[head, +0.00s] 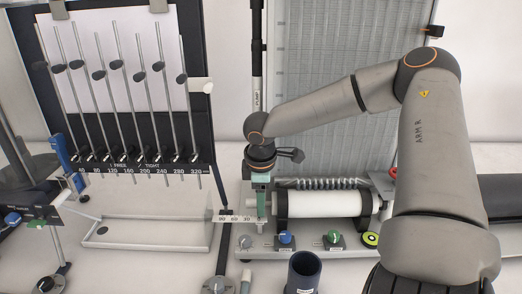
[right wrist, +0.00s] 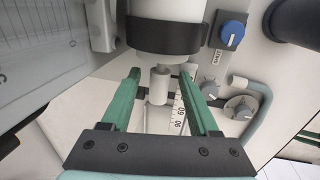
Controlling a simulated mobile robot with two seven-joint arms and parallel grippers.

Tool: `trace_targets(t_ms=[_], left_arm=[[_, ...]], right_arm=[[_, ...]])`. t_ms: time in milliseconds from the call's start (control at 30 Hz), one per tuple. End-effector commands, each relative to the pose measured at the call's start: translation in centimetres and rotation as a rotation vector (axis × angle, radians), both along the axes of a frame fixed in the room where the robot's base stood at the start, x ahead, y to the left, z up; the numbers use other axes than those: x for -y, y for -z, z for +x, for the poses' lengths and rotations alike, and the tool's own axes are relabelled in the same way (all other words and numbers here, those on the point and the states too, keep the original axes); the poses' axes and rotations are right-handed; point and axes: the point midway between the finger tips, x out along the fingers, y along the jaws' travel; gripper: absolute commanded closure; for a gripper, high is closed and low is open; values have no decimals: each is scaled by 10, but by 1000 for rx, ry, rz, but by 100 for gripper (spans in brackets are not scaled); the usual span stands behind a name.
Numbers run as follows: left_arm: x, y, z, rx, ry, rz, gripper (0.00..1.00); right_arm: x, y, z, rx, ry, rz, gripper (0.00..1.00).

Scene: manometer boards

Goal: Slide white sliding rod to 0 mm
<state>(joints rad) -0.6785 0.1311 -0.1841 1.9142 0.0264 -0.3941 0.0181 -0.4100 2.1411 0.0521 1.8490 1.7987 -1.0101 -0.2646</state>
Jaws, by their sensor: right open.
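The white sliding rod (right wrist: 158,86) shows in the right wrist view as a short white stub. It sticks out of the black-banded end of a large white cylinder (head: 318,204). A white scale (head: 236,218) with 90, 60 and 30 runs beside it; in the wrist view the scale (right wrist: 178,121) shows 90 and 60. My right gripper (right wrist: 163,76) is open, its green fingers either side of the stub with gaps. In the head view my right gripper (head: 261,206) points down at the cylinder's left end and hides the rod. My left gripper is not seen.
A blue knob (head: 285,237) and a green knob (head: 333,236) sit on the base front. A dark cup (head: 303,272) stands before it. A coil spring (head: 322,183) lies behind the cylinder. A black board (head: 128,150) with several thin rods stands left.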

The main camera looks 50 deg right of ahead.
Motion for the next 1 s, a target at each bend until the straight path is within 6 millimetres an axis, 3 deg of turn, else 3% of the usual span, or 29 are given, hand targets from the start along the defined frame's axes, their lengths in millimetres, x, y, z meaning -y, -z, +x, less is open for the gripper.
trace_targets(t_ms=[167,600,800,1000], left_arm=[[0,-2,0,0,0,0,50],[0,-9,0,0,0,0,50],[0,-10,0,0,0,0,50],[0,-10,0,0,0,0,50]], right_arm=[[-3,-19,-1,7,0,1,39],[-16,-105,-12,3,0,-2,39],[-19,-121,-14,1,1,-1,39],[-19,-122,-15,0,1,-1,39]])
